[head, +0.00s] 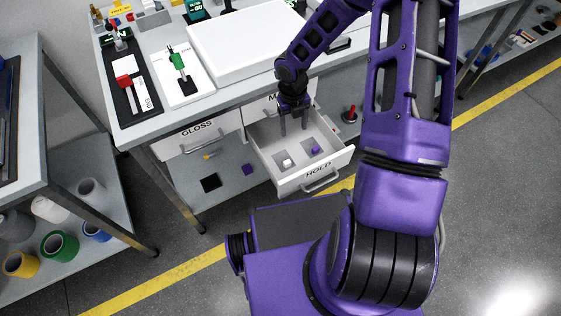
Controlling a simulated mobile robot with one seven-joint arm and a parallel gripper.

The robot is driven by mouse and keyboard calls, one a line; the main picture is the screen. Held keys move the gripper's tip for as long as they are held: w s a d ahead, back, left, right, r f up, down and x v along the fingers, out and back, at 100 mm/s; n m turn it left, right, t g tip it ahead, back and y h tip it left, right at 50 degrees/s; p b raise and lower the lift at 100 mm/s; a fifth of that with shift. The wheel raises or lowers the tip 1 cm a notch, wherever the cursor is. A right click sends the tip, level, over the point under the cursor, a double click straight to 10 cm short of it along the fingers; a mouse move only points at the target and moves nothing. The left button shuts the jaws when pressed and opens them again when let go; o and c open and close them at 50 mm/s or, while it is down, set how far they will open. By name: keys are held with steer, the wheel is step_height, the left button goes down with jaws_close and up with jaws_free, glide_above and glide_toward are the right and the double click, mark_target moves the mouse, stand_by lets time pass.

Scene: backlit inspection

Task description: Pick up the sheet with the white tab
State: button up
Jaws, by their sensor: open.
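The HOLD drawer (333,171) is pulled open below the bench. Inside it a small greyish sheet with a white block-like tab (287,162) lies at the left front. A similar sheet with a purple tab (315,150) lies to its right. My gripper (294,130) points down over the back part of the drawer, behind both tabs. Its two fingers are apart with nothing between them. The fingertips look apart from the tabs, but their height above the drawer floor is hard to tell.
On the bench lie a black panel with a red handle (124,82), a white panel with a green handle (180,62) and a large white slab (243,42). The GLOSS drawer (197,135) looks shut. A lower shelf holds a black square (210,183) and a purple block (248,169).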

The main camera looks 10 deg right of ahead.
steer(key=a+n, duration=0.2)
steer(key=b, duration=0.2)
glide_above(287, 162)
steer(key=shift+y, duration=0.3)
steer(key=f, duration=1.2)
steer(key=shift+w+f, duration=0.2)
steer(key=shift+w, duration=0.1)
steer(key=shift+s+f, duration=0.2)
steer(key=shift+f, duration=2.5)
jaws_close()
